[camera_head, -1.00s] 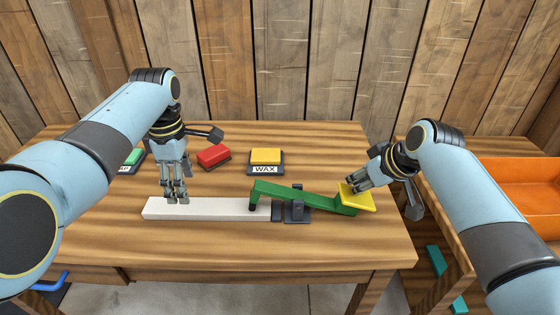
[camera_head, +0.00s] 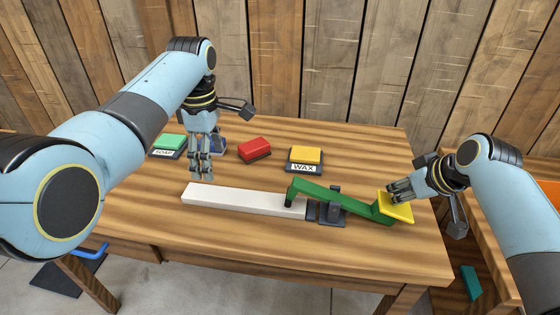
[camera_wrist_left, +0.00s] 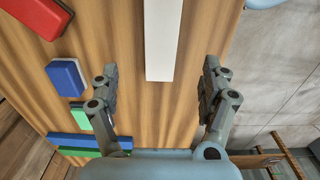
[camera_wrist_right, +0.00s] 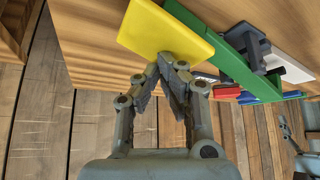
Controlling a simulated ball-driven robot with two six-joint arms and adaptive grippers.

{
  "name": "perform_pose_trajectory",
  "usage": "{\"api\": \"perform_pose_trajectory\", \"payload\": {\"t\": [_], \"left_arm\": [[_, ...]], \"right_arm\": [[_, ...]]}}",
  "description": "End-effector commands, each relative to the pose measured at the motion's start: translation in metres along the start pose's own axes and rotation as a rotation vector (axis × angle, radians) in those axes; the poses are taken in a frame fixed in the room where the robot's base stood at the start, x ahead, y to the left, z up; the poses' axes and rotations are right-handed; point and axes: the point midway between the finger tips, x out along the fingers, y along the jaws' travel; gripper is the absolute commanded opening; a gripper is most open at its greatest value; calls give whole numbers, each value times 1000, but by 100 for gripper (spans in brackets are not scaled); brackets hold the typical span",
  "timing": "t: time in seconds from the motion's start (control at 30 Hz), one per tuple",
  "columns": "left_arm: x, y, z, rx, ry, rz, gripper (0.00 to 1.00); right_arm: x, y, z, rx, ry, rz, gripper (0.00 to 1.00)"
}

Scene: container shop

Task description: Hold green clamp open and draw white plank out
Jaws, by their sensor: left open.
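The white plank (camera_head: 240,201) lies on the table with its right end under the left part of the green clamp (camera_head: 335,200). The clamp's lever slopes down to the right to its yellow pad (camera_head: 401,213); whether its black foot touches the plank is unclear. My left gripper (camera_head: 202,177) is open and empty, just above the plank's left part; in the left wrist view the plank (camera_wrist_left: 163,40) lies ahead, between the finger lines. My right gripper (camera_head: 391,193) has its fingertips together on the yellow pad, which fills the upper right wrist view (camera_wrist_right: 165,32).
A green SOAP block (camera_head: 169,141), a red block (camera_head: 254,148) and a yellow WAX block (camera_head: 305,155) stand behind the plank. A blue piece is partly hidden behind my left gripper. The table (camera_head: 200,240) in front of the plank is clear.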

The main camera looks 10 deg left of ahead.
Motion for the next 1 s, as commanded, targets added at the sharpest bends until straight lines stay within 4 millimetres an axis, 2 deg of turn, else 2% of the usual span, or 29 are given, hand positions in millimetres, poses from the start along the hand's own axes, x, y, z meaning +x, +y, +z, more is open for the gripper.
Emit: {"api": "perform_pose_trajectory", "payload": {"t": [0.07, 0.17, 0.37, 0.63, 0.8, 1.0], "left_arm": [[-12, -1, -8, 1, 1, 1, 80], [-12, -2, -11, 3, 0, -4, 80], [17, -3, -10, 3, -1, -6, 80], [75, -3, -10, 3, -1, -6, 80], [92, -1, -10, 3, -1, -3, 80], [102, -2, -10, 3, -1, -2, 80]], "right_arm": [[1, -1, 3, 1, -5, -2, 0], [1, -1, 3, 1, -5, -2, 0], [1, -1, 3, 1, -5, -3, 0], [1, -1, 3, 1, -5, -3, 0], [1, -1, 3, 1, -5, -3, 0], [1, -1, 2, 1, -5, -3, 0]]}}
